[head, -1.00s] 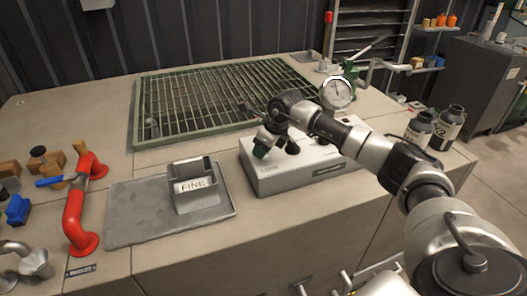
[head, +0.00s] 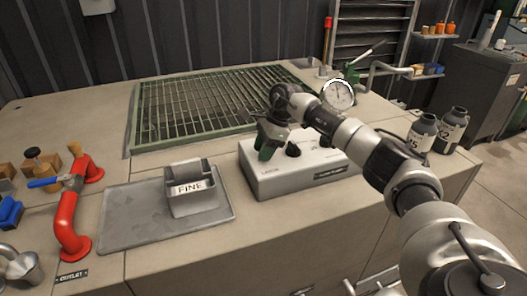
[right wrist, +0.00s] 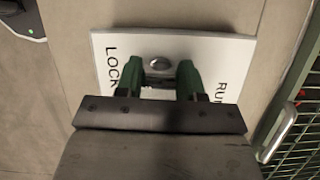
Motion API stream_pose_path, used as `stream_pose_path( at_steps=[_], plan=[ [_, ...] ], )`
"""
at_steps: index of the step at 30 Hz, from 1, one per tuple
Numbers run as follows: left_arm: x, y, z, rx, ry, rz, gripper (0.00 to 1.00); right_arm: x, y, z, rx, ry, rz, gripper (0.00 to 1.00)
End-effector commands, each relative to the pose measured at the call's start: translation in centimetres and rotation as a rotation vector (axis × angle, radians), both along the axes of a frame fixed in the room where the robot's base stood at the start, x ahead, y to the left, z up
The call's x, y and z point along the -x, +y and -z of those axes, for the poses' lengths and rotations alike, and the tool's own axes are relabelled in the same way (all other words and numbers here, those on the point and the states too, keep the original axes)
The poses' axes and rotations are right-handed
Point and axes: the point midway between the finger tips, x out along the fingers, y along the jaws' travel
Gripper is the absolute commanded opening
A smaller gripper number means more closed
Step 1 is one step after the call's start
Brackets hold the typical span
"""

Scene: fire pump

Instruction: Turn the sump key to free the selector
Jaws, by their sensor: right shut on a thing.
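The sump key box is a pale grey box (head: 262,182) on the worktop, with a black knob (head: 293,150) on its top. My right gripper (head: 266,150) is at the box's left part, left of the knob, fingers pointing down. In the right wrist view, my right gripper (right wrist: 160,80) is shut on a small dark key (right wrist: 158,76), mostly hidden between its green fingers. A round silver part (right wrist: 159,63) shows just beyond it. The white plate (right wrist: 215,50) reads LOCK at left and RUN at right. My left gripper is out of view.
A green-framed grate (head: 195,105) lies behind. A grey tray (head: 125,222) holds a block marked FINE (head: 192,189). A red pipe (head: 67,220) stands at left. A dial gauge (head: 338,94) and dark bottles (head: 448,132) are at right, near my arm.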

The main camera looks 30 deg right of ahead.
Motion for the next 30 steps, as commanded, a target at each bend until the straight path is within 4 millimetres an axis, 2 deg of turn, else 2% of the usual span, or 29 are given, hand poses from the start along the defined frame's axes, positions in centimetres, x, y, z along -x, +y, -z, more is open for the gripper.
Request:
stream_pose_path(
  at_steps=[8,21,22,26,30],
  plan=[
    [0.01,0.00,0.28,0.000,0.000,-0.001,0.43,-0.06,-0.05,-0.13,0.001,-0.003,-0.063,0.15],
    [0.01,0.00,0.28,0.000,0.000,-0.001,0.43,-0.05,-0.06,-0.16,0.002,-0.004,-0.071,0.15],
    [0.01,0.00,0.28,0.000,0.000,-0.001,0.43,-0.06,-0.06,-0.17,0.002,-0.004,-0.071,0.43],
    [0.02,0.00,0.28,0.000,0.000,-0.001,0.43,-0.05,-0.06,-0.12,0.002,-0.003,-0.070,0.63],
    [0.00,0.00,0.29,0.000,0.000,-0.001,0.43,-0.03,-0.04,-0.07,0.001,-0.002,-0.070,0.64]
  ],
)
